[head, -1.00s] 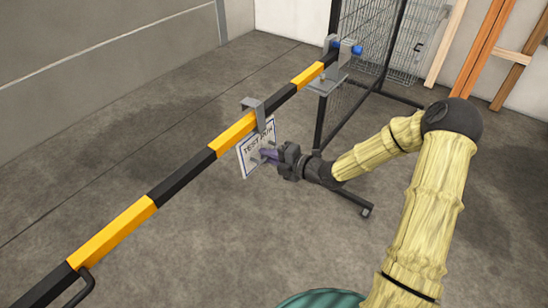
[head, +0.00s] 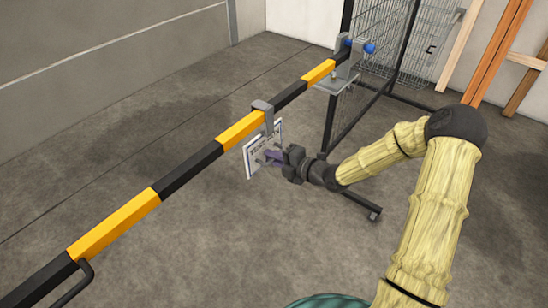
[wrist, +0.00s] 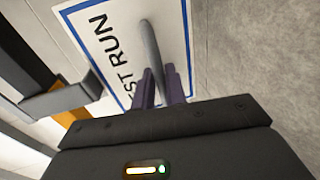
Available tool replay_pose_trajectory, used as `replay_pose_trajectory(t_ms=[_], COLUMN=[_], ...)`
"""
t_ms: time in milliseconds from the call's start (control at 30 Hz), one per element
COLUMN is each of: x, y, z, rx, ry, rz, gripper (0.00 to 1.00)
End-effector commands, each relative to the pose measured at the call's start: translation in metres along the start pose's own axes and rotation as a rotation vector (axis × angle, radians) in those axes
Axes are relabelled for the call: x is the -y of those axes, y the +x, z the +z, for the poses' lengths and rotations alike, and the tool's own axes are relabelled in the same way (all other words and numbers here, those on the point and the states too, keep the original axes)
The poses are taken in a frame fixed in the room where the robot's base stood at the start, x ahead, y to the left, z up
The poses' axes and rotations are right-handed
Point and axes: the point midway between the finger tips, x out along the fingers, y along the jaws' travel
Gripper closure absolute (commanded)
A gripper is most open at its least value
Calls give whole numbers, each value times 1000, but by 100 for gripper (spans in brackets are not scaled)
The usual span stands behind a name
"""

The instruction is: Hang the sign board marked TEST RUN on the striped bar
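The sign board (head: 251,160) is white with a blue border; "EST RUN" shows on it in the wrist view (wrist: 103,48). Its grey hook (head: 264,106) overlaps the top of the striped bar (head: 185,170) in the head view, at a yellow band meeting a black one. Whether the hook bears on the bar, I cannot tell. The board is below the bar, on its right side. My gripper (head: 268,158) is in front of the board, its purple fingers (wrist: 160,88) closed around the board's grey handle (wrist: 150,45). The fingers and handle cover part of the lettering.
The yellow-and-black bar runs from lower left to a bracket (head: 340,82) with a blue knob (head: 369,48) at the far end. A black-framed mesh fence (head: 392,45) stands behind it. Wooden beams (head: 500,50) lean at the right. The floor around the board is clear.

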Motion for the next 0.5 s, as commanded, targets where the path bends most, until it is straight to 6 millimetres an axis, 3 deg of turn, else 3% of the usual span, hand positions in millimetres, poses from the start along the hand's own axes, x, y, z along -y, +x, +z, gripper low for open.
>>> replay_pose_trajectory(t_ms=[33,100,500], x=[0,0,0], y=[0,0,-4], z=[0,0,-2], rx=[0,0,-2], ry=[0,0,0], rz=[1,1,-1], gripper=[76,65,65])
